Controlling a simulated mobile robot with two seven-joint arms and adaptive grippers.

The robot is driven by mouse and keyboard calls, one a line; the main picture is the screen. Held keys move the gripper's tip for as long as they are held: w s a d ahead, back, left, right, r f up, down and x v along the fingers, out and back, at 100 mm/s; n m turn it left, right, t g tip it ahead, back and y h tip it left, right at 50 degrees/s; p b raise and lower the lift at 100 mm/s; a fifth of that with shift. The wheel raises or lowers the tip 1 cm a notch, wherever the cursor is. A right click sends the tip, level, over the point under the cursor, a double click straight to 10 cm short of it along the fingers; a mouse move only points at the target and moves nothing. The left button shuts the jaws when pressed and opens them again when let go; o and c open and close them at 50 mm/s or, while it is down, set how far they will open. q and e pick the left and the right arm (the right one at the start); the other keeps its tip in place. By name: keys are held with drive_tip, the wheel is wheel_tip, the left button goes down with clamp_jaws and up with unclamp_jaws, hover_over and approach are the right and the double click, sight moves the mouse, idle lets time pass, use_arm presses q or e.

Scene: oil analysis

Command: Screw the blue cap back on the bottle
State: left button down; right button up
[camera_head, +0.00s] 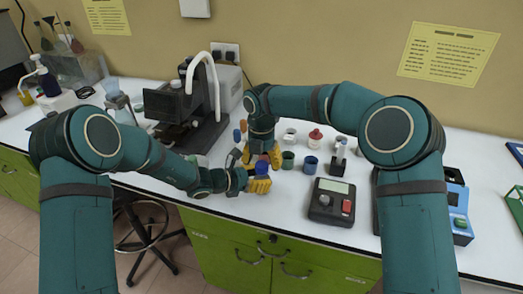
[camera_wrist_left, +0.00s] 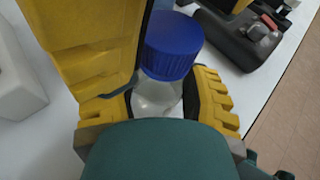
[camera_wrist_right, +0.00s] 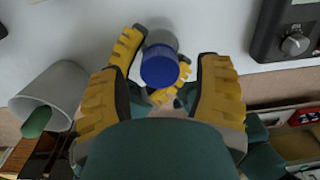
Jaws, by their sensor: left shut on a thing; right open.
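The bottle (camera_wrist_left: 157,97) is clear glass, seen in the left wrist view with the blue cap (camera_wrist_left: 172,45) on its top. I cannot tell how tightly the cap sits. My left gripper (camera_wrist_left: 160,103) is shut on the bottle below the cap. In the head view the cap (camera_head: 262,167) shows just above my left gripper (camera_head: 259,185), and the bottle is mostly hidden. My right gripper (camera_wrist_right: 168,50) is open, with its fingers on either side of the cap (camera_wrist_right: 160,66) and apart from it. It also shows in the head view, behind the cap.
A dark device with a red button (camera_head: 331,201) stands right of the grippers. Small containers, including a green one (camera_head: 288,160) and a blue one (camera_head: 310,165), stand close behind. A microscope (camera_head: 195,110) stands back left. The table's front edge is close to my left gripper.

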drive_tip(key=shift+f, duration=0.8)
clamp_jaws()
drive_tip(key=shift+m, duration=1.6)
drive_tip(key=shift+c, duration=0.4)
unclamp_jaws()
